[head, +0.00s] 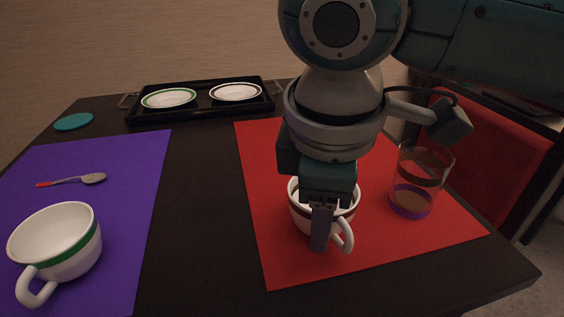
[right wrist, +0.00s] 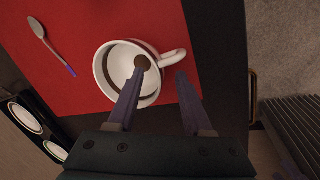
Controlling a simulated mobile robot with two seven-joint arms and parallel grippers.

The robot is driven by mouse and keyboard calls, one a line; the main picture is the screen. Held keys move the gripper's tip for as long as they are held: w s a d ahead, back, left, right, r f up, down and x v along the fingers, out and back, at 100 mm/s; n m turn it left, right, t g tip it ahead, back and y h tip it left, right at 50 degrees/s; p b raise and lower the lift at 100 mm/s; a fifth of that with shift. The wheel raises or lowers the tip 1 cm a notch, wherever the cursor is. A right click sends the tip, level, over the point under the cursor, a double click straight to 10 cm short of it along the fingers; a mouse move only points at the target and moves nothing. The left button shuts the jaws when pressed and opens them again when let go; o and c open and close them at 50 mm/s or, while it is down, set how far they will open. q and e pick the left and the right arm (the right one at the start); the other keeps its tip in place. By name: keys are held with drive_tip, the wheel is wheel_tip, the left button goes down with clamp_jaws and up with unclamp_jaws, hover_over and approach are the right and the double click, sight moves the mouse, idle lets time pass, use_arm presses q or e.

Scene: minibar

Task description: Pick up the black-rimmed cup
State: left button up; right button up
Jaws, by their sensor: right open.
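The black-rimmed cup (head: 301,216) is white, with a dark band near its rim and its handle towards the front right. It stands upright on the red mat (head: 262,205). My right gripper (head: 322,225) points down at it and partly covers it in the head view. In the right wrist view, the cup (right wrist: 112,72) lies under my open right gripper (right wrist: 162,68). One finger shows over the cup's opening, the other outside the wall by the handle. I cannot tell whether either finger touches the cup. My left gripper is out of view.
A glass (head: 422,180) stands right of the cup. A green-rimmed cup (head: 58,247) and a spoon (head: 94,178) are on the purple mat (head: 135,185). A black tray (head: 200,112) with two plates is at the back. Another spoon (right wrist: 38,30) lies on the red mat.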

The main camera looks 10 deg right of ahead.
drive_tip(key=shift+x, duration=1.2)
clamp_jaws()
idle(0.5)
